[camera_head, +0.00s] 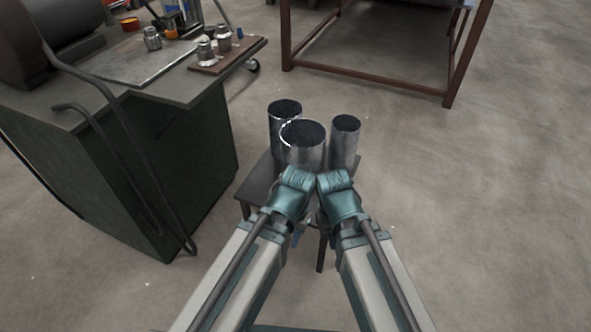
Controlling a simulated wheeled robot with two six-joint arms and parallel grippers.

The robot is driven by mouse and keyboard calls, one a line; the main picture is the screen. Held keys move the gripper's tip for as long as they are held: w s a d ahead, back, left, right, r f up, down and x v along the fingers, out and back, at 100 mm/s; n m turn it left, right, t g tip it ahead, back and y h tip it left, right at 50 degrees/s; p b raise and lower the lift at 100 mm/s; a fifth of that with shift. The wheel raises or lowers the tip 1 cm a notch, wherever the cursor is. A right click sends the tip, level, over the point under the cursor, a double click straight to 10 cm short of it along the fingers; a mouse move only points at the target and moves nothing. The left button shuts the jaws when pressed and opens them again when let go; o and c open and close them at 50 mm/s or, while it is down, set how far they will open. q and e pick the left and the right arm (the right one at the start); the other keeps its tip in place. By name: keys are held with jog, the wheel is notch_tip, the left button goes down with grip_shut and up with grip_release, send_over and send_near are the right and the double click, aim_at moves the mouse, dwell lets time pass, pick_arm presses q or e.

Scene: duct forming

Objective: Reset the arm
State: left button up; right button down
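My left arm (292,193) and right arm (340,197) reach forward from the bottom of the view, side by side. Their teal end joints come close together at the middle. I cannot make out the fingers of either gripper; they are hidden or too small to read. No held object shows at either arm. Just beyond the joints, several grey metal ducts stand upright on a small dark stool: a wide front one (302,150), one behind it to the left (284,116), and a narrower one to the right (344,145). The arms partly cover the stool (259,182).
A dark green workbench (190,165) with a machine, metal fittings (152,38) and a small board of parts stands at the left. A bent dark bar runs down its front. A brown metal frame table (370,82) stands at the back. The floor at right is clear.

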notch_tip(320, 180, up, 40)
jog(key=p, duration=3.9)
